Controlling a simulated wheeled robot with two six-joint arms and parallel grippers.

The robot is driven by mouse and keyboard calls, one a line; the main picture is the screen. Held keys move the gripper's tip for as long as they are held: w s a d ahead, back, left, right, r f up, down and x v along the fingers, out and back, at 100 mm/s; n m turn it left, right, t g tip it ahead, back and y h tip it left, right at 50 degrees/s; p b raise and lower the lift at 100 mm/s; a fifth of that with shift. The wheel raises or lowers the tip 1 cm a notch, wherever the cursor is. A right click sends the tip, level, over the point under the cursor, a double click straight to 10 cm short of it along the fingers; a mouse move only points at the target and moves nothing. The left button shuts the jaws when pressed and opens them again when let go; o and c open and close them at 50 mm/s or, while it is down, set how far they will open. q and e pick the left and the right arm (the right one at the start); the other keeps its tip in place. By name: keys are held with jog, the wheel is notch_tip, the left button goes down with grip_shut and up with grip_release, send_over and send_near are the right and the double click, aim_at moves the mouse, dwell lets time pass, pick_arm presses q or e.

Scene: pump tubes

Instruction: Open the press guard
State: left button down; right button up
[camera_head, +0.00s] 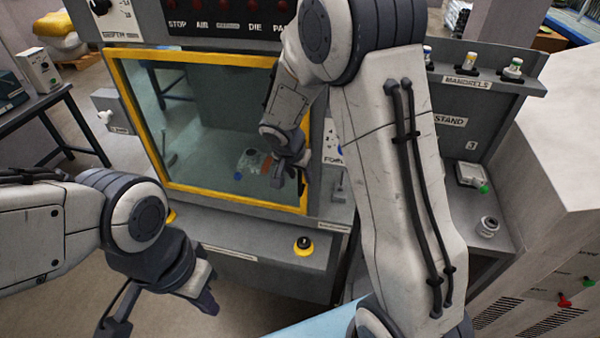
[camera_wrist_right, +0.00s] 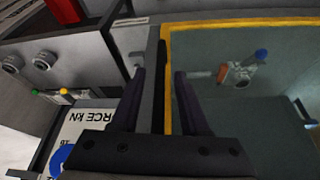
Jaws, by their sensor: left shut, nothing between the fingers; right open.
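The press guard (camera_head: 205,60) is a clear panel in a yellow frame, standing upright and closed across the front of the grey press. My right gripper (camera_head: 288,172) is open in front of the guard's right side. In the right wrist view, the fingers (camera_wrist_right: 158,100) lie either side of a dark upright bar (camera_wrist_right: 153,60) beside the guard's yellow edge (camera_wrist_right: 167,70); I cannot tell whether they touch it. My right forearm hides part of the guard's right edge.
Metal parts (camera_head: 252,160) show behind the clear panel. A yellow-ringed black button (camera_head: 304,245) is on the press's lower front. A mandrel rack (camera_head: 475,75) stands at the right. A dark bench (camera_head: 45,115) stands at the left.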

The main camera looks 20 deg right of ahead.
grip_shut()
dwell(1.5)
